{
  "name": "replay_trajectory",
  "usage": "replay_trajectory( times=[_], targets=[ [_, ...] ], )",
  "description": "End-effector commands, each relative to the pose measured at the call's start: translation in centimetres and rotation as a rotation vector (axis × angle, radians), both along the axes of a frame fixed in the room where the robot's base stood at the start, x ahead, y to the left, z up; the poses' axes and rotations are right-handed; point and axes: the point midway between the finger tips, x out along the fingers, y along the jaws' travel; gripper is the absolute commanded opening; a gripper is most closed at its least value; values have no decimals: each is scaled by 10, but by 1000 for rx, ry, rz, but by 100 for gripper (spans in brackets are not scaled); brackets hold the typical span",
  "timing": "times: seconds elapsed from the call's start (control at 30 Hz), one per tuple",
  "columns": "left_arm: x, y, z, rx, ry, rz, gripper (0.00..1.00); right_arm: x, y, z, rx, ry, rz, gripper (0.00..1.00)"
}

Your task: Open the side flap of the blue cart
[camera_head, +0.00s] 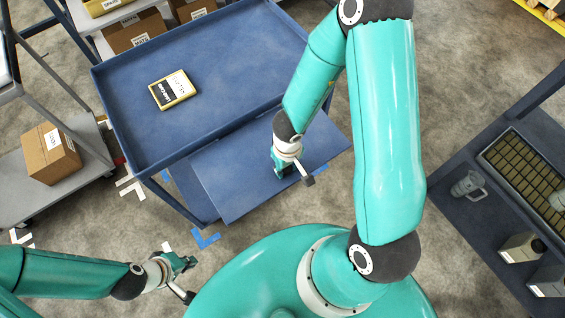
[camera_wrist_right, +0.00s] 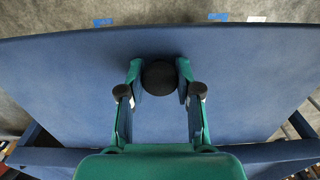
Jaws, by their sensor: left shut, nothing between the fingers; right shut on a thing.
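The blue cart (camera_head: 225,75) stands ahead, with a shallow tray on top. Its side flap (camera_head: 235,190) is a flat blue panel below the tray's near edge, standing out toward me at a slant. In the right wrist view the flap (camera_wrist_right: 75,85) fills most of the picture. A round black knob (camera_wrist_right: 159,77) on the flap sits between the fingers of my right gripper (camera_wrist_right: 160,85), which is shut on it. My right gripper (camera_head: 283,172) hides the knob in the head view. My left gripper (camera_head: 187,268) is shut and empty, low left, apart from the cart.
A yellow-edged box (camera_head: 174,90) lies on the cart's tray. A grey trolley with a cardboard box (camera_head: 50,153) stands at the left. A dark shelf with a mug (camera_head: 468,186) and a crate is at the right. Blue tape (camera_head: 205,238) marks the floor.

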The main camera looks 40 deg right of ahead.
Motion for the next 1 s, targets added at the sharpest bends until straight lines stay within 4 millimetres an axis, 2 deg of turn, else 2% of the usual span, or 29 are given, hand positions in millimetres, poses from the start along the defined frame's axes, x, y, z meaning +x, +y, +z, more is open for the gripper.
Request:
replay_trajectory(
  times=[0.03,0.37,0.4,0.53,1.0],
  targets=[
    [0,0,0,0,0,0,0,2,-4,1,-15,-1,-4,0],
    [0,0,0,0,0,0,0,5,0,0,-15,2,12,0],
    [0,0,0,0,0,0,0,5,0,0,-15,2,13,37],
    [0,0,0,0,0,0,0,5,1,0,-14,3,15,58],
    [0,0,1,0,0,0,0,4,3,5,-11,4,16,58]
  ],
)
